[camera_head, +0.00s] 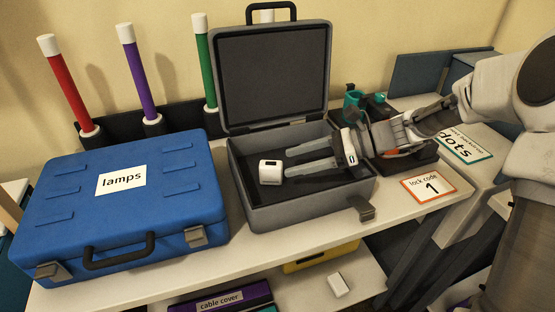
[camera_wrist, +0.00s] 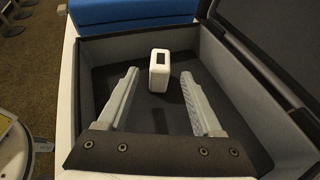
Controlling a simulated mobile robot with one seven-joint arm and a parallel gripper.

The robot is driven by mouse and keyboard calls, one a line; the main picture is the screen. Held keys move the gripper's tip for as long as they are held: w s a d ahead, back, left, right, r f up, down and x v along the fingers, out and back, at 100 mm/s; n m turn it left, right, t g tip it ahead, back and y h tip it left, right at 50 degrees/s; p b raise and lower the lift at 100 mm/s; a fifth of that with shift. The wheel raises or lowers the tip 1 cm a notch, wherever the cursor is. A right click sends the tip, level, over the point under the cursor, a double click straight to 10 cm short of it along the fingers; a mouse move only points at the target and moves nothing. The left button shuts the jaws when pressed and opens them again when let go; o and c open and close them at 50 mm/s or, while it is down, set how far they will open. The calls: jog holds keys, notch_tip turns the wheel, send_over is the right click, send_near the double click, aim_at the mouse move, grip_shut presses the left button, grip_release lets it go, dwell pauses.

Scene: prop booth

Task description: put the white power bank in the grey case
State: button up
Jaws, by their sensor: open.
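The grey case (camera_head: 300,215) stands open on the table, its lid (camera_head: 271,75) raised at the back. The white power bank (camera_head: 270,172) is inside the case near its left wall; it also shows in the wrist view (camera_wrist: 159,70), upright on the dark floor with a small dark panel on top. My gripper (camera_head: 287,162) reaches into the case from the right. In the wrist view my gripper (camera_wrist: 162,82) has its fingers spread wide, with the power bank just beyond the tips and nothing held.
A closed blue case (camera_head: 125,215) labelled "lamps" stands left of the grey case. Red, purple and green sticks stand behind. A lower shelf holds a cable cover box (camera_head: 222,301) and a small white block (camera_head: 338,285).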

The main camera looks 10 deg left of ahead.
jog(key=p+v, duration=0.1)
jog(key=v, duration=0.4)
jog(key=shift+d+r, duration=0.1)
jog(key=shift+d, duration=0.2)
jog(key=shift+s+r+h, duration=0.1)
jog(key=shift+s+h, duration=0.2)
jog(key=s+d+r+n+t+h, duration=0.3)
jog(key=s+d+n+h, duration=0.3)
jog(key=s+d+n, duration=0.2)
jog(key=s+d+r+n+t+h, duration=0.4)
jog(key=s+d+n+h, duration=0.2)
jog(key=s, duration=0.6)
jog(key=shift+d+n+t+h, duration=0.4)
jog(key=shift+d+n, duration=0.45)
jog(key=shift+n, duration=0.25)
